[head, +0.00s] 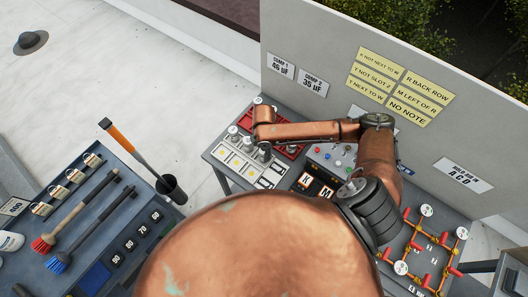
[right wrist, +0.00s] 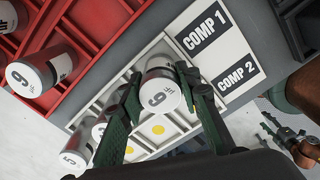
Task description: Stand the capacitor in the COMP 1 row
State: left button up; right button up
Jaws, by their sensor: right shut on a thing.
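My right gripper (head: 262,132) reaches over the white rack from the right. In the right wrist view its green fingers (right wrist: 158,100) are shut on a silver capacitor (right wrist: 160,93) with a white top marked 9 or 6 µF. The capacitor is at the COMP 1 row, at the end by the COMP 1 label (right wrist: 203,37). I cannot tell whether it touches the rack floor. Two more capacitors stand along this row: one (right wrist: 98,131) partly behind the left finger, one (right wrist: 74,157) farther out. The COMP 2 row, by its label (right wrist: 237,73), shows yellow dots. My left gripper is not in view.
A red tray (right wrist: 95,42) beside the rack holds another capacitor (right wrist: 33,76). Wall signs give COMP 1 (head: 281,67) 45 µF and COMP 2 (head: 313,82) 35 µF. A button panel (head: 332,158) stands right of the rack; a brush bench (head: 110,225) is at left.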

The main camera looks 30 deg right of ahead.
jog(key=shift+f, duration=0.15)
jog(key=o, duration=1.2)
notch_tip(320, 180, up, 12)
jog(key=shift+r, duration=0.1)
